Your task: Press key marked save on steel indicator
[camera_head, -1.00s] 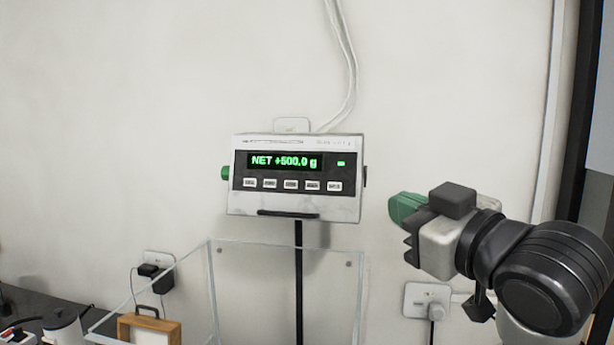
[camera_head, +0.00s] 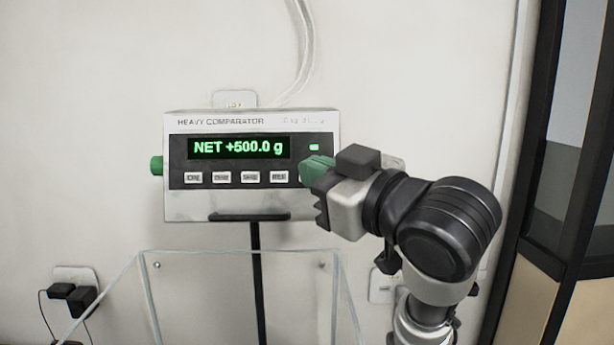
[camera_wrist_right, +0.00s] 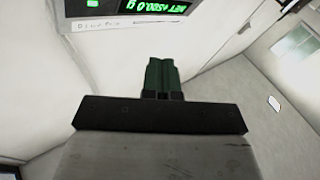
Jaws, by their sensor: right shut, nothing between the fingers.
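The steel indicator (camera_head: 190,210) stands on a dark post in front of the wall, and its green display reads "NET +500.0 g". A row of several light keys runs below the display; their labels are too blurred to read surely. My right gripper (camera_head: 316,168), with green fingertips, is at the right end of that row and hides the rightmost key. Its fingers are shut and empty. I cannot tell whether the tips touch the panel. In the right wrist view the shut green fingers (camera_wrist_right: 163,78) show below the upside-down display (camera_wrist_right: 155,6). My left gripper is not in view.
A clear-walled box (camera_head: 240,256) stands below and in front of the indicator. A wall socket with black plugs (camera_head: 75,295) is at the lower left. A dark-framed door or window (camera_head: 530,130) is at the right. The wall left of the indicator is clear.

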